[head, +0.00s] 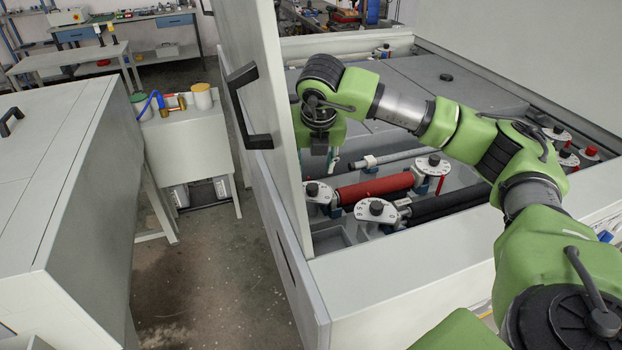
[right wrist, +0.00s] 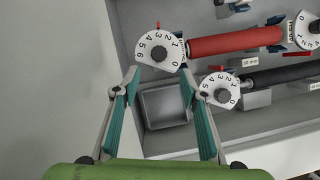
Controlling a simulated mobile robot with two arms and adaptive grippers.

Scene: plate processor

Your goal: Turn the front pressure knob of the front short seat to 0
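White numbered dials with dark round knobs sit at the roller ends in the open processor. One dial (head: 319,192) is at the left end of the red roller (head: 375,187); its knob (right wrist: 159,54) also shows in the right wrist view. A nearer dial (head: 376,210) is at the left end of the black roller (head: 445,203); its knob (right wrist: 222,94) shows there too. Their exact readings are unclear. My right gripper (right wrist: 160,73) is open and empty, its teal fingers apart below the red roller's dial. In the head view the gripper (head: 326,156) is mostly hidden by the wrist. My left gripper is out of view.
The raised panel with a black handle (head: 248,105) stands close left of my right wrist. Another dial (head: 432,164) is at the red roller's right end, and more lie farther right. The processor's front wall (head: 400,270) is nearest me. An open recess (right wrist: 165,105) lies between the fingers.

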